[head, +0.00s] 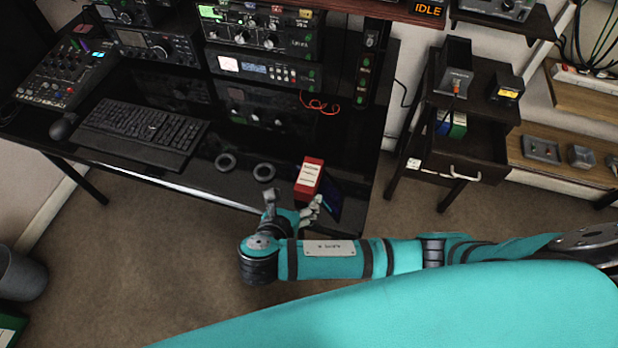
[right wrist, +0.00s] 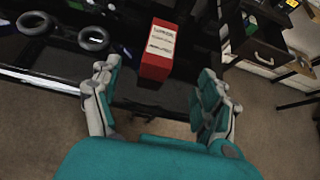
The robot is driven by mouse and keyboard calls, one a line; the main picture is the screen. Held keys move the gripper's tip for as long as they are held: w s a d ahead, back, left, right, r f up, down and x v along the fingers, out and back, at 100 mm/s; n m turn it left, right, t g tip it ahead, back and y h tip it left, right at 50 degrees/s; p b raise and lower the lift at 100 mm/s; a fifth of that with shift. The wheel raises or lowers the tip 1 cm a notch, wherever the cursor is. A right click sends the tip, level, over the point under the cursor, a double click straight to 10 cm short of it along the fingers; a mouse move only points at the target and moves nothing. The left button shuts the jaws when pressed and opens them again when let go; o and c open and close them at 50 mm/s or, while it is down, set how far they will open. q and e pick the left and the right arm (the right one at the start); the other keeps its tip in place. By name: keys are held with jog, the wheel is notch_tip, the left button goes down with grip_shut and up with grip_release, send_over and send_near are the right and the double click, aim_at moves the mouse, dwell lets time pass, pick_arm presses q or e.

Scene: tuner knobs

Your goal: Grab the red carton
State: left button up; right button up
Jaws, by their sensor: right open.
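The red carton (head: 309,177) stands near the front edge of the black desk (head: 240,185), with a white label on one side. It also shows in the right wrist view (right wrist: 159,50), ahead of the fingertips and between their lines. My right gripper (head: 293,204) is at the desk's front edge, just in front of the carton. In the right wrist view my right gripper (right wrist: 158,80) is open, with one finger on each side and nothing between them. The carton looks apart from both fingers. My left gripper is not in view.
Two dark rings (head: 245,167) lie on the desk left of the carton. A dark flat panel (head: 328,196) is close to its right. A keyboard (head: 142,128) and radio gear fill the left and back. A small drawer stand (head: 462,150) is to the right, beyond a floor gap.

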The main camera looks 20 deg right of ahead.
aim_at(309, 177)
jog(key=x, duration=0.7)
jog(key=shift+w+d+f, duration=0.1)
jog(key=shift+w+d, duration=0.1)
jog(key=shift+w, duration=0.05)
jog(key=x, duration=0.2)
jog(key=p+x, duration=0.1)
jog(key=x, duration=0.1)
jog(key=shift+w+d+r, duration=0.2)
jog(key=shift+w+d, duration=0.1)
jog(key=shift+w, duration=0.15)
jog(key=shift+w+d+f, duration=0.2)
jog(key=shift+w+f, duration=0.1)
jog(key=shift+w, duration=0.05)
jog(key=c, duration=1.4)
